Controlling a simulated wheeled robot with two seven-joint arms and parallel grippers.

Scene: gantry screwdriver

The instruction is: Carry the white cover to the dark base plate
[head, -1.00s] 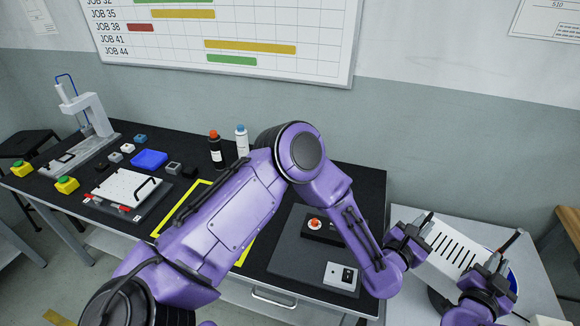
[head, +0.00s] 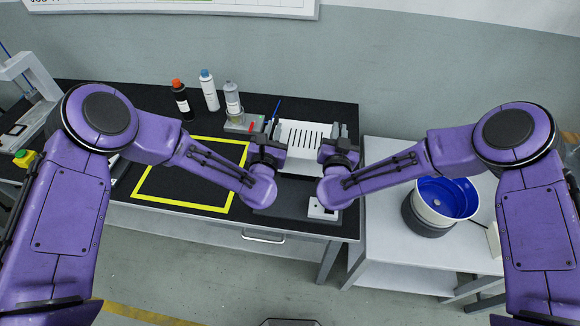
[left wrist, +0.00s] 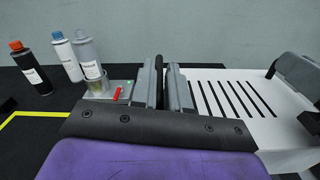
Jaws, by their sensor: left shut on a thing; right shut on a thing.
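The white slotted cover (head: 308,137) is held between my two grippers in the head view, over the right part of the black table. It also shows in the left wrist view (left wrist: 240,110). My left gripper (head: 272,136) is shut on its left side, by a black handle (left wrist: 159,72). My right gripper (head: 339,140) is shut on its right side; it also shows at the left wrist view's right edge (left wrist: 298,75). The dark base plate (head: 294,200) lies on the table below and nearer, partly hidden by my arms. A white switch block (head: 322,209) sits on it.
A yellow-outlined area (head: 242,165) is empty, left of the plate. Several bottles (head: 209,90) and a small stand with a red part (head: 240,124) are at the back. A white side table (head: 400,240) with a blue-lined bowl (head: 450,198) is at right.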

